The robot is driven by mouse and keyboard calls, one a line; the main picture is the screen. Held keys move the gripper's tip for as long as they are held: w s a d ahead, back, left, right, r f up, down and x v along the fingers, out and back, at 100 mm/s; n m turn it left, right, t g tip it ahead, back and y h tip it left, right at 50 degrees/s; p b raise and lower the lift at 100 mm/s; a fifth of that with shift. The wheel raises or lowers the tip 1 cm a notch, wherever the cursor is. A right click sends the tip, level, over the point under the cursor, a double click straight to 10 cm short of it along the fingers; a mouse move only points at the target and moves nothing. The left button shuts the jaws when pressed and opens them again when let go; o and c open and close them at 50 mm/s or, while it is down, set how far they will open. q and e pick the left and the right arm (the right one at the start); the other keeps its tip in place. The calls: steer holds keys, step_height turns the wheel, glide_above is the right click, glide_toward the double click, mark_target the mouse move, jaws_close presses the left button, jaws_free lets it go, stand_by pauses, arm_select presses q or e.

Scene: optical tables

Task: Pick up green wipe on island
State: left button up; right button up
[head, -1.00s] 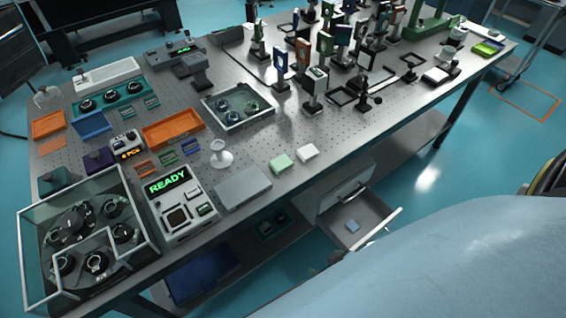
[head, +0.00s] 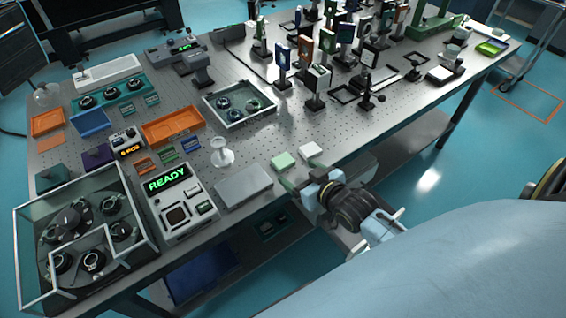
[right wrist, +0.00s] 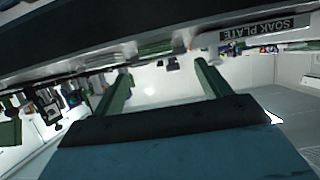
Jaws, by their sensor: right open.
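The green wipe (head: 284,160) is a small pale green block lying flat near the front edge of the island table (head: 330,134). A similar white block (head: 311,150) lies just to its right. My right gripper (head: 303,177) is at the table's front edge, just in front of both blocks, and looks empty. In the right wrist view its two green fingers (right wrist: 163,82) stand wide apart with nothing between them. The wipe cannot be made out in that view. My left gripper does not show.
A flat grey plate (head: 243,186) lies left of the wipe, beside the READY device (head: 182,200). A white funnel-shaped stand (head: 222,152) rises behind the plate. Optic mounts (head: 317,88) crowd the far side. A label reading SOAK PLATE (right wrist: 265,30) shows in the right wrist view.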

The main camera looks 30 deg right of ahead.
mark_target(285, 163)
steer(key=shift+d+b+x, duration=0.1)
steer(key=shift+b+x, duration=0.1)
steer(key=shift+x, duration=1.55)
steer(key=shift+d+b+x, duration=0.15)
steer(key=shift+x, duration=1.55)
steer(key=shift+c, duration=0.3)
steer(key=c, duration=1)
